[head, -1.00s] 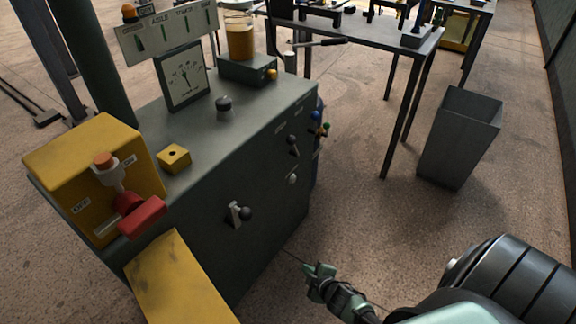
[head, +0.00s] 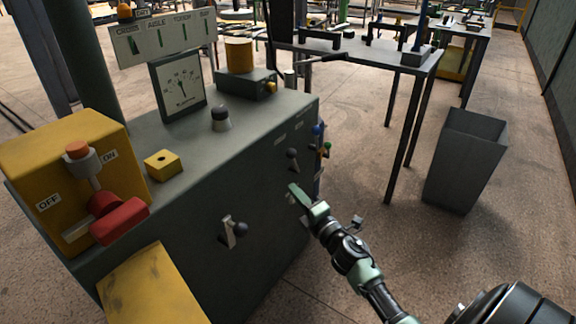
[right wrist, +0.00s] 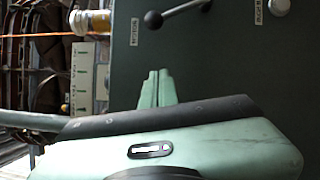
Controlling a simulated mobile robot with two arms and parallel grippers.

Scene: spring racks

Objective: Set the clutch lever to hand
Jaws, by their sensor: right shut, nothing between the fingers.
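A lever with a dark ball knob (head: 292,154) sits high on the cabinet's side panel, its knob end up. In the right wrist view its black knob (right wrist: 153,19) and pale rod show at the top, between two small labels that I cannot read surely. A silver knob (right wrist: 279,6) is right of it there. A second black-knobbed lever (head: 233,230) is lower on the panel. I cannot tell for certain which is the clutch lever. My right gripper (head: 294,192) is shut and empty, just below the upper lever, apart from its knob. My left gripper is out of view.
The dark green cabinet (head: 270,215) carries a gauge (head: 180,83), a yellow switch box with a red handle (head: 118,220), and a yellow block (head: 163,165). A table (head: 380,58) and grey bin (head: 465,160) stand right. The floor between is clear.

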